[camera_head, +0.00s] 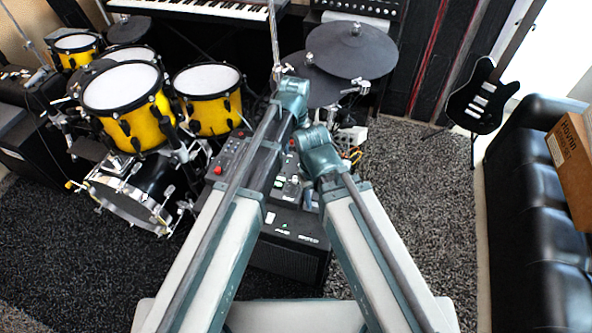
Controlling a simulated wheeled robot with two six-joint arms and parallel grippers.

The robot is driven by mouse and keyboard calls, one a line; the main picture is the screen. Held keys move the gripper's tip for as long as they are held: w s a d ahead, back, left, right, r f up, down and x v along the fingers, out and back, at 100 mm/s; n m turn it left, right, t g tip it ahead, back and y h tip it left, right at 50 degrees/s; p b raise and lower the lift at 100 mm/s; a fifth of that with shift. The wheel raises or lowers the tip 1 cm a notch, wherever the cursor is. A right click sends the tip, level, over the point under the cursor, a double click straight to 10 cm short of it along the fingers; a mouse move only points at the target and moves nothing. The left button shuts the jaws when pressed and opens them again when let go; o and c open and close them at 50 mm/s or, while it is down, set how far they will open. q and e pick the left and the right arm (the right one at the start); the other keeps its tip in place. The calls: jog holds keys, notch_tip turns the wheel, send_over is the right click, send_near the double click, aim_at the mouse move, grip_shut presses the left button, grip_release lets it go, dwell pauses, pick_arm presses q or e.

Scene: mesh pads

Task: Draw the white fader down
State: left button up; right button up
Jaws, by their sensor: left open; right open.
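A dark control unit (290,192) with small white, green and red controls sits low in the middle, partly behind my arms. Small pale marks show on its face, but I cannot tell which one is the white fader or how it is set. My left arm's teal end (293,95) reaches up past the unit's far side. My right arm's teal end (319,157) is lower, beside the unit's right edge. Both grippers are open and very small; their fingers are hard to make out, and I see nothing held. I cannot tell whether either touches the unit.
A black box with small lights (288,252) is below the unit. Yellow drums (130,105) stand left, black cymbal pads (352,50) behind. A keyboard (215,8) is at the back. A guitar (482,100) and black sofa (525,215) stand right. Grey carpet (425,190) is clear.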

aim_at(296, 178)
pick_arm(q)
notch_tip(296, 178, down, 14)
jog(key=b, duration=1.3)
jog(key=shift+b, duration=0.4)
pick_arm(e)
notch_tip(296, 178, down, 14)
jog(key=shift+r, duration=0.1)
pick_arm(q)
jog(key=shift+r, duration=0.1)
grip_shut()
jog(key=shift+s, duration=0.1)
